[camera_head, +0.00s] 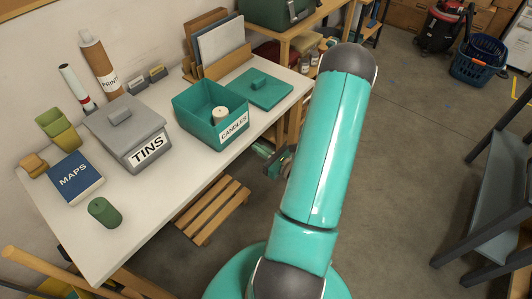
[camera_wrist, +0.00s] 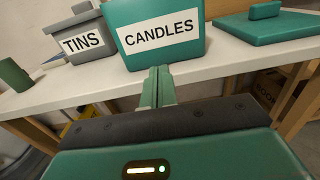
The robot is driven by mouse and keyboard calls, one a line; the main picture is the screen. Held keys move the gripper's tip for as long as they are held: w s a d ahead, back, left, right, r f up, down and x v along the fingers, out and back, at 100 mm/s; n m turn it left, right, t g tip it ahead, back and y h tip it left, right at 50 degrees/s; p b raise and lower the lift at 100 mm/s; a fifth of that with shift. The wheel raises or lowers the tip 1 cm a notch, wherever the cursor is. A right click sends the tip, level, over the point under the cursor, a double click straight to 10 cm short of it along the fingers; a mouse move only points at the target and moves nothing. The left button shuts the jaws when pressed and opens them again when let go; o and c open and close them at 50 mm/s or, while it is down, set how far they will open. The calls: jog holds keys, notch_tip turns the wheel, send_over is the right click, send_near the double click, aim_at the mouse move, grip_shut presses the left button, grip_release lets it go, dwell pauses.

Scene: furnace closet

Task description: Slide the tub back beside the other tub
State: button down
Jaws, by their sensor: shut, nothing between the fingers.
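In the head view my arm partly hides the gripper.
A teal lid (camera_head: 262,88) lies on the table right of the CANDLES tub. A blue MAPS book (camera_head: 76,178), a green cylinder (camera_head: 104,212) and a file rack (camera_head: 217,55) also stand on the white table (camera_head: 152,199). A wooden slatted stool (camera_head: 213,208) is below the front edge.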

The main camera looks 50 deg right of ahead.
aim_at(234, 133)
jog(key=w, duration=0.8)
jog(key=shift+w, duration=0.35)
jog(key=w, duration=0.4)
jog(key=shift+s, duration=0.1)
